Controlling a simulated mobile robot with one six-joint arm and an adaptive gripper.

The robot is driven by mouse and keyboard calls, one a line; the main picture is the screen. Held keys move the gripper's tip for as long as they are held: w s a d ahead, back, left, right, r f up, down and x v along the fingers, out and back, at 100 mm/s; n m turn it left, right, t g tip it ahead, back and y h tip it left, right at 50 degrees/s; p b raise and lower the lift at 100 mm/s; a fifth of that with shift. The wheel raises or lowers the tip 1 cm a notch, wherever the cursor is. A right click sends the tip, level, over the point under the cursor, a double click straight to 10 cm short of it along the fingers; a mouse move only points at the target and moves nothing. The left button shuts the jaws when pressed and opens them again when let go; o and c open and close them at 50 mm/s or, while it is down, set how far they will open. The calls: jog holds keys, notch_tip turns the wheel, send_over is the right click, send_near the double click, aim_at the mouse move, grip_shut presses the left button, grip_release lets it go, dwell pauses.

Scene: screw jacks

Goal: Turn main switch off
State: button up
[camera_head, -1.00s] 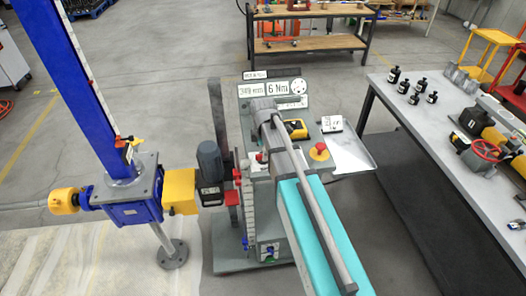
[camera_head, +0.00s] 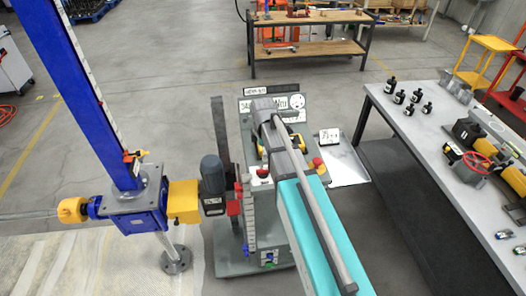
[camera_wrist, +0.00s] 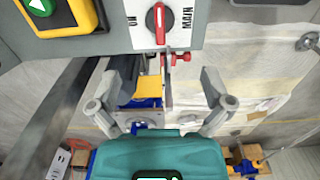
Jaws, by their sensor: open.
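The main switch is a red knob (camera_wrist: 158,18) with a white pointer on a light panel (camera_wrist: 195,30) in the wrist view. The pointer lies along the picture's vertical, between lettering on the left and the word MAIN on the right. My gripper (camera_wrist: 159,85) is open and empty, its two fingers apart below the switch in the picture and not touching it. In the head view a small red knob on a white plate (camera_head: 262,173) shows left of my arm, probably the same switch. My arm hides the gripper there.
A yellow box with a green button (camera_wrist: 68,15) sits left of the switch. A red emergency button (camera_head: 318,162) is right of my arm. A blue screw-jack column (camera_head: 90,110) stands left, and a workbench (camera_head: 440,150) with bottles stands right.

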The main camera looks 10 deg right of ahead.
jog(key=shift+r+p, duration=1.7)
jog(key=shift+r, duration=0.3)
jog(key=s+d+f+m+b, duration=0.2)
jog(key=s+f+m+b, duration=0.4)
jog(key=m, duration=0.3)
jog(key=s+d+f+m+b, duration=0.2)
jog(key=s+f+m+b, duration=0.4)
jog(key=s+m, duration=0.3)
jog(key=shift+s+d, duration=0.3)
jog(key=shift+d, duration=0.05)
dwell(0.4)
